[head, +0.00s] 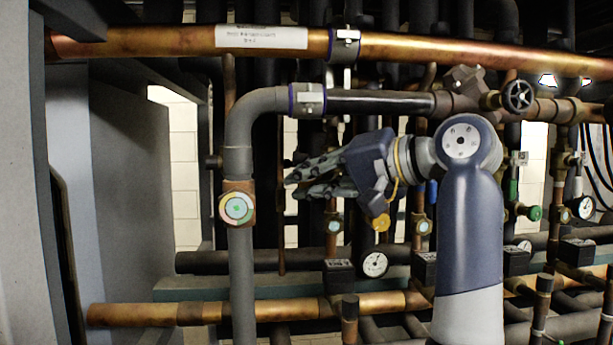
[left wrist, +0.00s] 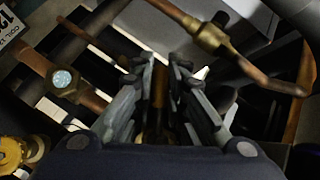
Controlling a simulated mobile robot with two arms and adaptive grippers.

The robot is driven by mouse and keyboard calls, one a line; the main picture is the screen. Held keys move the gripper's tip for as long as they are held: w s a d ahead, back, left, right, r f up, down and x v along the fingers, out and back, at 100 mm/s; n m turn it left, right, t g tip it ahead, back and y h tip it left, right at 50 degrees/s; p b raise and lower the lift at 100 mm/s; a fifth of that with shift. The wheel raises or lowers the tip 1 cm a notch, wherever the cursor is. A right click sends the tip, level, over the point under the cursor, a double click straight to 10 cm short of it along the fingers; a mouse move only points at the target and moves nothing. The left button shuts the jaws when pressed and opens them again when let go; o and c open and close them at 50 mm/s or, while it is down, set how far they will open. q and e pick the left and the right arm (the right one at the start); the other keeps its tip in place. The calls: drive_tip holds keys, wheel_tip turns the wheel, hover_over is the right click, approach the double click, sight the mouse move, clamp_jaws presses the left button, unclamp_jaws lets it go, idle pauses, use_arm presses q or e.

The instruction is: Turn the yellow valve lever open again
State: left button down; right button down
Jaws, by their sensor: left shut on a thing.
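My left gripper (head: 312,178) is in the middle of the head view, its fingers pointing left in front of the pipes. In the left wrist view its two fingers (left wrist: 160,85) reach forward with a narrow yellow-brown strip (left wrist: 158,92) between them. The strip looks like the yellow valve lever, mostly hidden by the fingers. The gripper is shut on it. In the head view the lever cannot be made out behind the fingers, so its angle is unclear. My right gripper is in neither view.
A grey insulated pipe (head: 240,150) stands left of the gripper, with a round sight glass (head: 236,208) on it. A copper pipe (head: 180,41) crosses above. A gauge (head: 374,264) sits below. A dark handwheel (head: 517,95) is at the upper right. Pipes crowd the space behind.

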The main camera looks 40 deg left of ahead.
use_arm(q)
drive_tip(key=shift+w+d+f+n+h, duration=0.15)
drive_tip(key=shift+f+n+h, duration=0.1)
drive_tip(key=shift+n+h, duration=0.15)
idle(0.3)
drive_tip(key=c, duration=1.6)
unclamp_jaws()
drive_tip(key=v, duration=1.2)
drive_tip(key=shift+r, duration=0.1)
